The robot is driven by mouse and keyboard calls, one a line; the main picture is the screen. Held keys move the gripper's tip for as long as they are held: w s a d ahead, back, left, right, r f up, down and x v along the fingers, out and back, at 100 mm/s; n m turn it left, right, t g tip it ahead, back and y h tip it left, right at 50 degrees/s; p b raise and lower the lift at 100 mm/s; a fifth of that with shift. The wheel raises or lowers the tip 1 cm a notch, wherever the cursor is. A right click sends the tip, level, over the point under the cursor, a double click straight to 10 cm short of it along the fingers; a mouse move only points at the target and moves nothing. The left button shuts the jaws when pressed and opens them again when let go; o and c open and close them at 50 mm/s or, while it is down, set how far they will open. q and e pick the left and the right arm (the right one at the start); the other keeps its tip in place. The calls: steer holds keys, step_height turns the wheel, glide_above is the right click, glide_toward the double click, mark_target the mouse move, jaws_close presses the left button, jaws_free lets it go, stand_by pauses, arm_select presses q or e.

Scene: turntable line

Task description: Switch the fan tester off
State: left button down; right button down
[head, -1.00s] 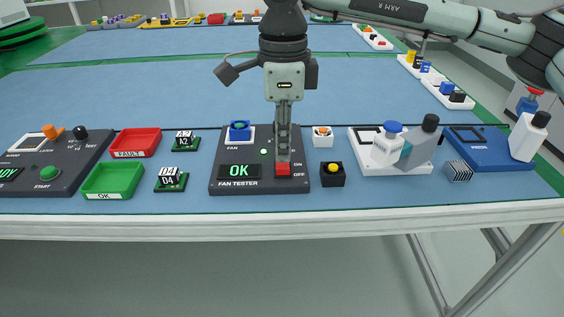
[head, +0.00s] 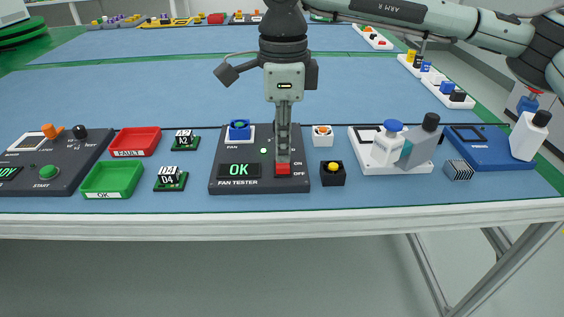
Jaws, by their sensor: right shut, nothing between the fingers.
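The fan tester (head: 222,183) is a dark box near the table's front edge. Its display (head: 239,171) reads OK in green, and a small green light (head: 264,151) is lit. A blue fan (head: 239,130) sits in its nest at the back left. The red switch (head: 283,169) is at the front right, beside the ON and OFF labels. My right gripper (head: 283,160) points down over the tester, shut and empty, its tips at the red switch and seemingly touching it. The fingers hide the area just behind the switch. My left gripper is not in view.
Left of the tester are small boards (head: 170,178), a green OK tray (head: 112,180) and a red FAULT tray (head: 138,142). Right are a black box with a yellow button (head: 333,174), a white one (head: 322,136) and a white station with bottles (head: 365,163).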

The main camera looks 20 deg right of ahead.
mark_target(283, 167)
steer(key=shift+f+b, duration=0.8)
steer(key=shift+f, duration=0.15)
stand_by(0.4)
steer(key=shift+r+p, duration=1.9)
steer(key=shift+r, duration=1.65)
